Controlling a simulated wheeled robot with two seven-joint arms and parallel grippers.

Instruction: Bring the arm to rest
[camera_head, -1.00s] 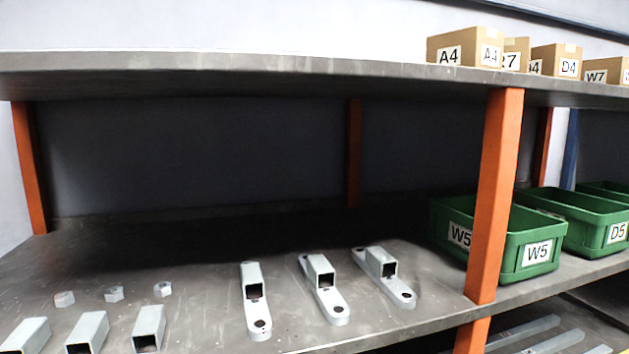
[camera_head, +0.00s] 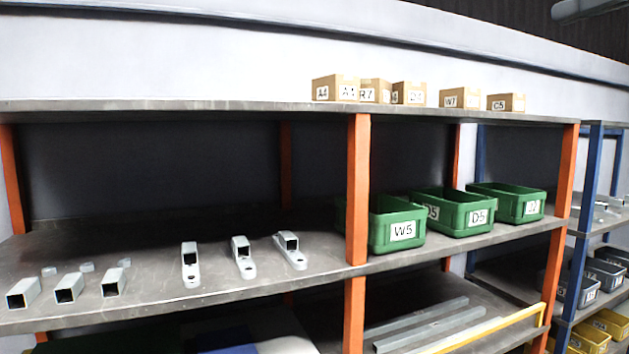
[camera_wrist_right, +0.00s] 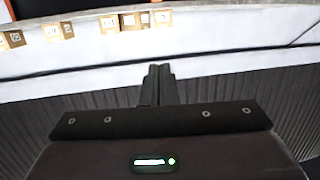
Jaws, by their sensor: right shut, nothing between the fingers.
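My right gripper (camera_wrist_right: 157,85) shows in the right wrist view. Its dark fingers are together with nothing between them. It points toward the pale wall, and cardboard boxes (camera_wrist_right: 125,21) show along the top of that view. It is clear of the boxes and touches nothing that I can see. I cannot make out either gripper's fingers in the head view. My left gripper is not in view.
Orange-post shelving (camera_head: 357,190) fills the head view. Its middle shelf holds several galvanized brackets (camera_head: 241,258), square tube pieces (camera_head: 69,290) and green bins (camera_head: 397,226). Labelled boxes (camera_head: 459,98) stand on top. Blue-post shelving (camera_head: 590,170) is at right.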

